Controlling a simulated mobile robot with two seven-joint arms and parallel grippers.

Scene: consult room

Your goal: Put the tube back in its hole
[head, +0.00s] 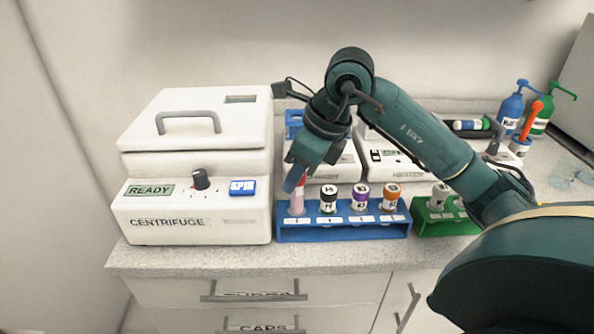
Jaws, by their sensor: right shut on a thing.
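My right gripper (296,182) points down over the left end of the blue rack (345,236). It is shut on a tube (297,204) with a pinkish body and a red upper part. The tube is upright at the leftmost place of the rack; I cannot tell how deep it sits in the hole. Three other tubes stand in the rack to its right: one with a black cap (328,200), one with a purple cap (360,197) and one with an orange cap (391,197). My left gripper is not in view.
A white centrifuge (190,228) with a closed lid stands close on the left. A green rack (432,228) with a white-capped tube (439,194) is on the right. White devices (405,165) stand behind, bottles (511,108) at the back right. The counter's front edge is close.

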